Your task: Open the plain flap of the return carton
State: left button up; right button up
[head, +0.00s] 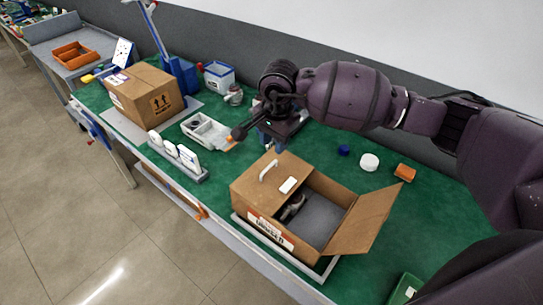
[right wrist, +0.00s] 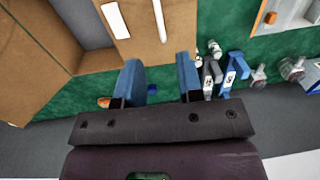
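A brown carton (head: 250,222) with a red-and-white label on its front stands at the front of the green bench. Its right flap (head: 366,220), bare of markings, is swung open outward. Its left flap (head: 283,172) lies flat, with a white strip handle and a white label; this flap also shows in the right wrist view (right wrist: 165,25). A dark grey item (head: 293,207) lies partly hidden inside. My right gripper (head: 256,138) is behind the carton in the head view; in the right wrist view its blue fingers (right wrist: 159,80) are apart with nothing between them. My left gripper is out of view.
A second, closed carton (head: 143,98) with arrow marks stands at the back left. A white tray (head: 207,131) and a rack of white cards (head: 175,155) lie between. A white round cap (head: 369,162) and an orange block (head: 404,172) sit behind the open flap.

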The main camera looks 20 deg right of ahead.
aim_at(272, 164)
jog(key=f, duration=0.7)
jog(key=shift+w+a+f+p, duration=0.1)
jog(key=shift+w+a+p, duration=0.05)
jog(key=shift+w+p, duration=0.2)
grip_shut()
